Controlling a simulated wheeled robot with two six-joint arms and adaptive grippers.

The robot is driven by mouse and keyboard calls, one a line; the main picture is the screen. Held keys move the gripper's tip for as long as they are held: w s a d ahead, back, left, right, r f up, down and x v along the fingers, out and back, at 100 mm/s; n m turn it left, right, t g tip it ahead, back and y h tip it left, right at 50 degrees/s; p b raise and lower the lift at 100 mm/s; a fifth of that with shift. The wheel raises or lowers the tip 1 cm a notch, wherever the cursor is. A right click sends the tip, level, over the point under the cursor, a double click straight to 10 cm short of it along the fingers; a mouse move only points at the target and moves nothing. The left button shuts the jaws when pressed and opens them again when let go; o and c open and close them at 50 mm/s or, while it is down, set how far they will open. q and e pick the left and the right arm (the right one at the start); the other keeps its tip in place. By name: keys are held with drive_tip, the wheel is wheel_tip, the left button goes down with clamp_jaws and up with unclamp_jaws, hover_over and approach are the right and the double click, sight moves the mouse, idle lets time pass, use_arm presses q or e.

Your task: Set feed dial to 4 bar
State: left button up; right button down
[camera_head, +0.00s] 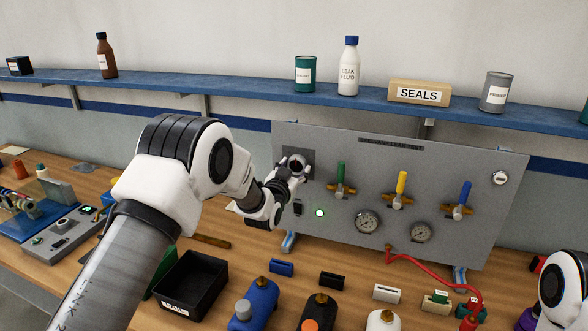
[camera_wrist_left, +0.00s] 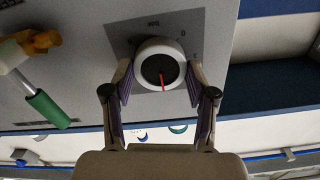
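The feed dial (camera_head: 296,163) is at the upper left of the grey panel (camera_head: 330,145). In the left wrist view the dial (camera_wrist_left: 160,66) has a white rim, a dark face and a red pointer toward the picture's bottom. My left gripper (camera_head: 292,172) is at the panel, and in its wrist view its two fingers (camera_wrist_left: 160,78) lie against opposite sides of the dial's rim. My right gripper is out of view; only part of the right arm shows at the lower right.
Green (camera_head: 341,174), yellow (camera_head: 402,183) and blue (camera_head: 465,193) valve handles and two gauges (camera_head: 367,222) are on the panel. A green lamp (camera_head: 319,213) is lit below the dial. A black bin (camera_head: 190,283) and several bottles stand on the bench in front.

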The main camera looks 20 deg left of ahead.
use_arm(q)
drive_tip(key=shift+f+m+b, duration=0.2)
drive_tip(key=shift+m+b, duration=0.5)
drive_tip(key=shift+b, duration=0.35)
drive_tip(key=m+b, duration=0.4)
drive_tip(key=b, duration=0.1)
drive_tip(key=m+b, duration=0.2)
drive_tip(key=shift+r+m, duration=0.15)
drive_tip(key=shift+m, duration=0.25)
drive_tip(key=shift+r+m+b, duration=0.1)
drive_tip(key=shift+m+b, duration=0.2)
drive_tip(key=shift+b, duration=0.05)
drive_tip(key=shift+w+r, duration=0.1)
